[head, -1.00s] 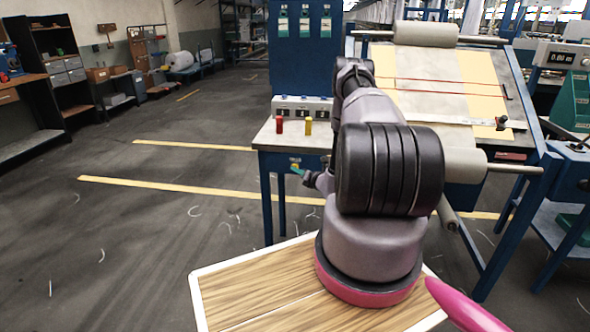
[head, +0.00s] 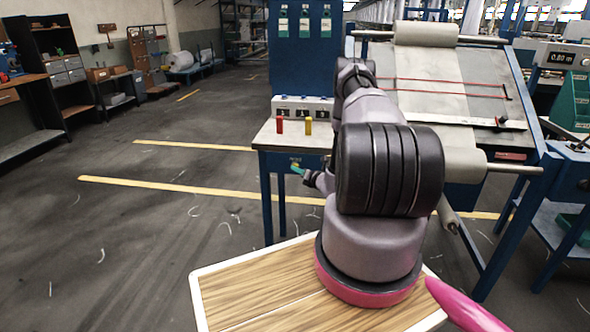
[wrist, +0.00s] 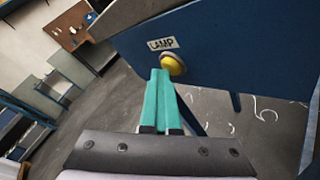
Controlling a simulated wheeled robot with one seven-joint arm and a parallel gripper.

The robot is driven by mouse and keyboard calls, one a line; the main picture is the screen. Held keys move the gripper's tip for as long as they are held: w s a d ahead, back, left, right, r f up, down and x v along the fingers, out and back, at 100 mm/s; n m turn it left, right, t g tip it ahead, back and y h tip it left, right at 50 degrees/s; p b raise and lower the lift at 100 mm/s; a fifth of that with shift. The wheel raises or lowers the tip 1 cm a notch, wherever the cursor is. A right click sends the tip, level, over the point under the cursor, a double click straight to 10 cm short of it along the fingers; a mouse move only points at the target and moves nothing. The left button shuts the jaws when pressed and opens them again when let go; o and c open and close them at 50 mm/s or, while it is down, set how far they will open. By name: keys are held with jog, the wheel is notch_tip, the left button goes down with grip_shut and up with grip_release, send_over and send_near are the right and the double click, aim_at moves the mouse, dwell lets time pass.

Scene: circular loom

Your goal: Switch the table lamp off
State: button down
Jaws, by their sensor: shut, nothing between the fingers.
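The lamp switch is a round yellow button (wrist: 173,65) beside a white label reading "LAMP" (wrist: 162,44) on the blue front edge of the bench. My gripper (wrist: 160,74) has green fingers pressed together, with tips at the button; whether they touch it I cannot tell. In the head view my gripper (head: 297,170) is small, at the bench's front edge left of my arm, and the button is hidden or too small to make out. The sloped inspection table (head: 475,100) has a grey, unlit surface on both sides of the pale fabric strip (head: 428,68).
The bench top (head: 268,136) holds a red piece (head: 280,125), a yellow piece (head: 308,126) and a white counter box (head: 303,107). A green bin (head: 570,100) is at the far right. The floor left of the bench is open, with yellow lines.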

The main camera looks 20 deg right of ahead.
jog(key=shift+s+r, duration=0.1)
jog(key=shift+r, duration=0.1)
jog(key=s+a, duration=0.3)
jog(key=s, duration=0.2)
jog(key=shift+a, duration=0.2)
jog(key=shift+f, duration=0.1)
dwell(0.4)
